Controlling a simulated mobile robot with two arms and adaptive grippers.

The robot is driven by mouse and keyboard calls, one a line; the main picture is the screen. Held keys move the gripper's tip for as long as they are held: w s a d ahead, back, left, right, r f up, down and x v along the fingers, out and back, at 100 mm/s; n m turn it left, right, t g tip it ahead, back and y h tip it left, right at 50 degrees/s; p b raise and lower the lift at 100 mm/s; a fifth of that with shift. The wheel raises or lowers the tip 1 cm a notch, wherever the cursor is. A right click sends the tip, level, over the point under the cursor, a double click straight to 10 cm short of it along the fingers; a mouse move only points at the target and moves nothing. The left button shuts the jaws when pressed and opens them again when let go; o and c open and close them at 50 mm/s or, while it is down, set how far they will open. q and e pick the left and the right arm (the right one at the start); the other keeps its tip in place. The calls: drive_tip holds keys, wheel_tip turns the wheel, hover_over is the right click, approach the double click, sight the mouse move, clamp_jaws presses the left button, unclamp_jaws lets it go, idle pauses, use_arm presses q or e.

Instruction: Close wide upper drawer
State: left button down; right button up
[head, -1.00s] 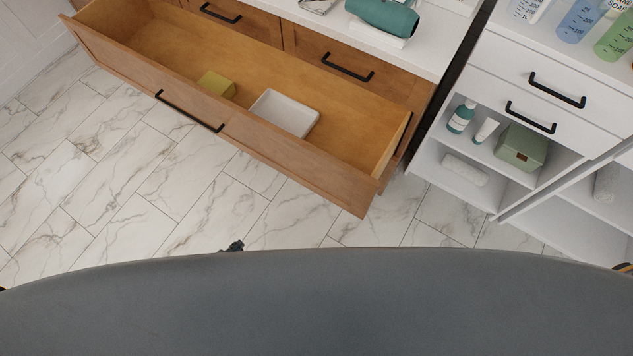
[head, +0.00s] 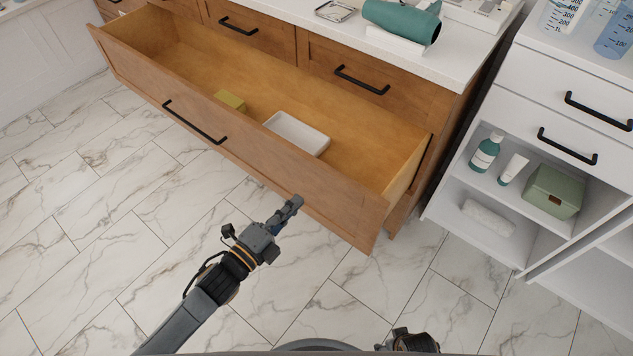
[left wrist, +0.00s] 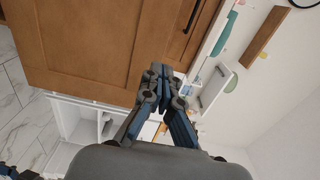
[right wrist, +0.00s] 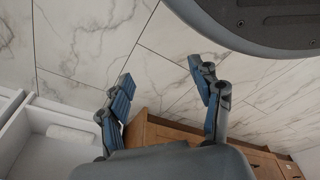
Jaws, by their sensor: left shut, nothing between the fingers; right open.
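The wide wooden drawer (head: 300,163) is pulled far out of the wooden vanity in the head view. Its black bar handle (head: 194,122) is on the left half of its front. Inside lie a small yellow-green box (head: 230,101) and a white tray (head: 297,132). My left gripper (head: 296,203) is shut and empty, in front of the drawer front, right of the handle. In the left wrist view the closed fingers (left wrist: 160,72) are near a wooden panel; contact cannot be told. My right gripper (right wrist: 165,72) is open and empty over the tiled floor; its arm shows low in the head view.
Two closed drawers with black handles (head: 361,80) sit behind the open one. The white countertop (head: 466,63) holds a teal roll (head: 402,20). A white shelf unit (head: 471,166) with bottles and a green box (head: 553,190) stands at the right. The marble floor (head: 75,240) in front is clear.

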sight(324, 173)
use_arm(q)
drive_tip(key=x, duration=0.7)
drive_tip(key=shift+w+d+b, duration=0.15)
drive_tip(key=shift+w+b, duration=0.1)
drive_tip(key=shift+b, duration=0.05)
drive_tip(key=shift+w+d, duration=0.3)
drive_tip(key=shift+w, duration=0.05)
use_arm(e)
drive_tip(key=shift+w+a+r, duration=0.1)
drive_tip(key=shift+w+r, duration=0.8)
drive_tip(key=shift+r, duration=0.15)
drive_tip(key=shift+s, duration=0.1)
